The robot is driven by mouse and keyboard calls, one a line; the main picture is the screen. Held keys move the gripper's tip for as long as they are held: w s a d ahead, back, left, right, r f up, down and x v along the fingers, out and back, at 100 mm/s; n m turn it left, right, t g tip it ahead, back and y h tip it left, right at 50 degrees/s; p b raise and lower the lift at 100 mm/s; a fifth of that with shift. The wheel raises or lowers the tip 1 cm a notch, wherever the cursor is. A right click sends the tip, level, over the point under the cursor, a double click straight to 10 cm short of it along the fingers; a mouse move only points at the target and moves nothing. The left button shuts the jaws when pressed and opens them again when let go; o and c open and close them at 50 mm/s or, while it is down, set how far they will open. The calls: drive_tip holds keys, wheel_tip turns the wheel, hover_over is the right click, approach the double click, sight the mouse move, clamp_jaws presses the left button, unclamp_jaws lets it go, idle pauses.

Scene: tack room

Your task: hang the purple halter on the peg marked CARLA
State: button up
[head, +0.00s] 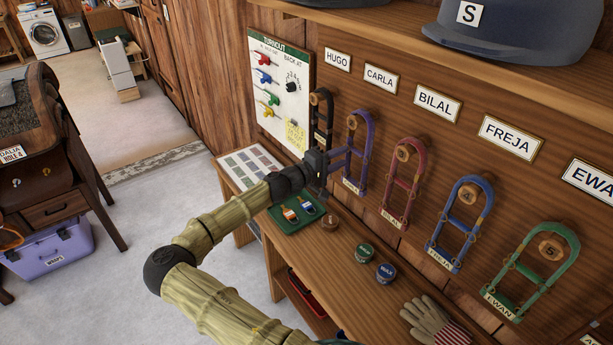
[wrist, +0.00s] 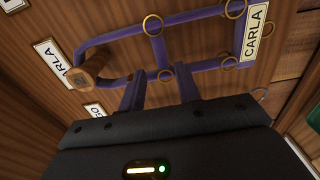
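The purple halter (head: 368,136) hangs against the board below the CARLA plate (head: 380,78). In the wrist view the purple halter (wrist: 120,35) has its top loop around a wooden peg (wrist: 97,70), beside a wall plate partly reading CARLA (wrist: 62,66). Its own CARLA tag (wrist: 257,36) is at the bottom end. My gripper (head: 338,156) is at the halter's left side in the head view. In the wrist view my gripper (wrist: 160,82) has its two fingers apart, close to the halter's straps and a ring, with bare wood showing between them.
A black halter (head: 318,112) hangs close on the left, and a red one (head: 403,180) on the right. Blue and green halters hang further right. Below, the bench holds a green tray (head: 287,220), round tins (head: 364,252) and gloves (head: 432,322). A shelf (head: 370,25) overhangs the plates.

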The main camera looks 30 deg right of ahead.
drive_tip(key=s+a+b, duration=0.1)
drive_tip(key=a+b, duration=0.2)
drive_tip(key=a, duration=0.9)
drive_tip(key=shift+a, duration=0.35)
drive_tip(key=s+d+f+m+g+y, duration=0.2)
drive_tip(key=s+d+f+g+y, duration=0.15)
drive_tip(key=s+f+y, duration=0.45)
drive_tip(key=s+a+f+m+y, duration=0.1)
drive_tip(key=s+a+f+y, duration=0.25)
drive_tip(key=s+f, duration=0.35)
drive_tip(key=s+a+r+n+t+y, duration=0.1)
drive_tip(key=s+a+r+t+y, duration=0.1)
drive_tip(key=a, duration=0.7)
drive_tip(key=s+a+r+n+t+y, duration=0.1)
drive_tip(key=s+a+r+t+y, duration=0.1)
drive_tip(key=a+r, duration=0.5)
drive_tip(key=a+t+y, duration=0.1)
drive_tip(key=a+y, duration=0.1)
drive_tip(key=a, duration=0.1)
drive_tip(key=shift+a+r, duration=0.3)
